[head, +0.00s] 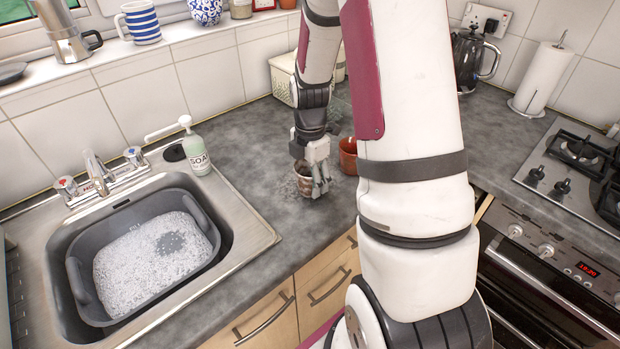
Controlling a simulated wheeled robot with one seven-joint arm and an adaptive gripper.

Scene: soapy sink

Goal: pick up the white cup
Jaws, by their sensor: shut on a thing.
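My gripper (318,180) points down at the worktop, right of the sink. It is shut on a small brownish cup (304,186) with pale and dark markings, partly hidden by the fingers. The cup looks upright and close to the worktop; I cannot tell whether it touches it. I cannot make out a plain white cup. A blue-and-white striped mug (141,23) stands on the window ledge at the upper left.
A terracotta pot (348,157) stands just right of my gripper, partly behind my arm. The soap bottle (197,152) stands by the sink (250,238), which holds a grey basin (82,290) of suds. The worktop between sink and gripper is clear.

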